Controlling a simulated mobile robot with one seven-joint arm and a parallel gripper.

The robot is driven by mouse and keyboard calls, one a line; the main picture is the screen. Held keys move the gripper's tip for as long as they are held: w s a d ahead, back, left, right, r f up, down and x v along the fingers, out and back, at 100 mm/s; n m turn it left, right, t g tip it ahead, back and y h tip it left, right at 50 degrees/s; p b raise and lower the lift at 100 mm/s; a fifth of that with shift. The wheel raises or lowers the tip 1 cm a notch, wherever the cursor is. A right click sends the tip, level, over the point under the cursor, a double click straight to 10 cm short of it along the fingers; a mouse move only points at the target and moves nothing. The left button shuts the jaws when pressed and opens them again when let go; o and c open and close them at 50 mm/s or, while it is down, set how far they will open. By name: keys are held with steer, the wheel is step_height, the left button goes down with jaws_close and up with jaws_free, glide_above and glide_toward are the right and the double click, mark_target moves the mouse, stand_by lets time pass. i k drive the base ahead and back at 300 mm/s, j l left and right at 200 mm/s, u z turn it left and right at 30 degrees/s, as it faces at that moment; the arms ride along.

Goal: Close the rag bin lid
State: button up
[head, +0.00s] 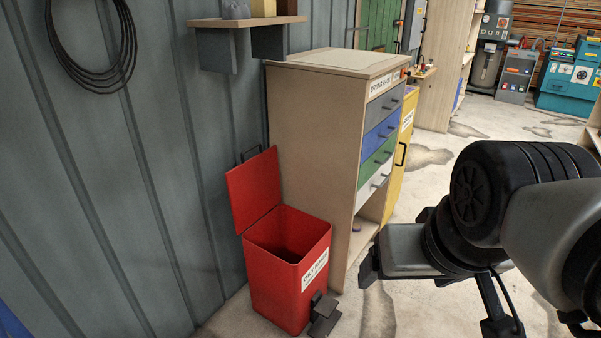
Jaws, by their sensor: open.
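The red rag bin (277,290) stands on the floor against the grey wall, with a white label and a dark pedal at its front. Its red lid (254,188) is open, hinged at the back left and standing up near the wall. A dark wire handle shows at the lid's top edge. The inside of the bin looks dark and empty as far as I can see. My gripper (368,267) is to the right of the bin, apart from it and from the lid. Its fingers are partly hidden by the wrist; it is open and nothing shows in it.
A wooden drawer cabinet (318,140) with coloured drawers stands close behind and right of the bin. A small shelf (247,22) juts from the wall above. A black cable coil (92,45) hangs at upper left. Floor at the right is mostly clear.

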mark_target(254, 187)
steer(key=i+j, duration=0.15)
steer(key=i, duration=0.3)
steer(key=i+j, duration=0.15)
steer(key=i, duration=0.25)
steer(key=i+j+z, duration=0.1)
steer(key=i, duration=0.35)
steer(key=j, duration=0.1)
